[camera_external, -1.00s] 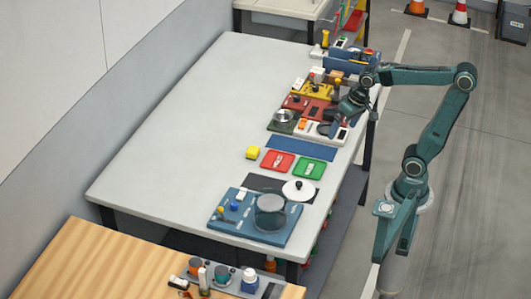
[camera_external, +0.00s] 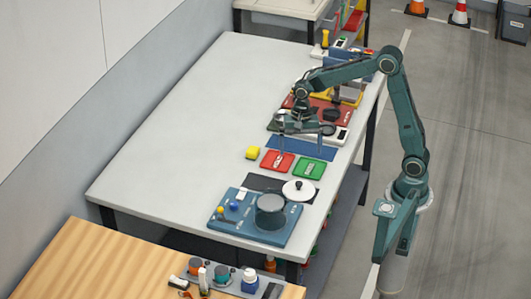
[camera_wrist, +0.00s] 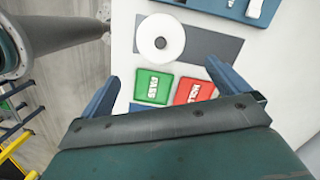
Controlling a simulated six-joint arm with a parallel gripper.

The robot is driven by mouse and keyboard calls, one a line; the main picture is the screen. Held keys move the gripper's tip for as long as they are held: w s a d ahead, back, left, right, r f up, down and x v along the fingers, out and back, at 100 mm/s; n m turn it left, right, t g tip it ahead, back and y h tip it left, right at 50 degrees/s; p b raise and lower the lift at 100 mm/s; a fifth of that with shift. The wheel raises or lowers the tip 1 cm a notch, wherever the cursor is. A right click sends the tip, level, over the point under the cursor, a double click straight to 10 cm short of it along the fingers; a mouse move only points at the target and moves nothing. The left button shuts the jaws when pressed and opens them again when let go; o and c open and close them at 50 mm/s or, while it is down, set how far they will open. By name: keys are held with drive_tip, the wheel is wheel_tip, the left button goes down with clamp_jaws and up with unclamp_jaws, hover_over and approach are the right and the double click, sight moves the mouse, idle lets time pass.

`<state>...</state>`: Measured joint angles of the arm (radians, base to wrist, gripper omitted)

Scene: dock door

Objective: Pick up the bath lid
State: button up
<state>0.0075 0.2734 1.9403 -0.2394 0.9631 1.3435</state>
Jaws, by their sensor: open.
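The bath lid (camera_external: 293,195) is a white round disc with a dark knob, lying on a dark grey mat (camera_external: 262,183) at the near end of the table. In the wrist view the lid (camera_wrist: 148,48) is near the top, with the knob at its centre. My gripper (camera_external: 304,150) is open and empty, above the area of the red and green trays and apart from the lid. In the wrist view its two fingers (camera_wrist: 168,88) are spread, with the lid ahead of them.
A blue station (camera_external: 249,233) with a grey round bath (camera_external: 270,212) stands left of the lid. The table's left half is clear.

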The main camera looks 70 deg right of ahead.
drive_tip(key=shift+w+f, duration=0.15)
drive_tip(key=shift+f, duration=0.1)
drive_tip(key=shift+f, duration=0.1)
hover_over(299, 182)
drive_tip(key=shift+w+d+f, duration=0.1)
drive_tip(key=shift+d+f, duration=0.05)
drive_tip(key=shift+f, duration=1.95)
drive_tip(key=shift+w+d+f, duration=0.1)
drive_tip(key=shift+d+f, duration=0.05)
drive_tip(key=shift+f, duration=1.9)
drive_tip(key=shift+s+a+f, duration=0.15)
drive_tip(key=shift+a+f, duration=0.05)
drive_tip(key=shift+f, duration=1.1)
drive_tip(key=shift+s+a+f, duration=0.1)
drive_tip(key=shift+a+f, duration=0.05)
drive_tip(key=shift+f, duration=1.15)
drive_tip(key=c, duration=0.7)
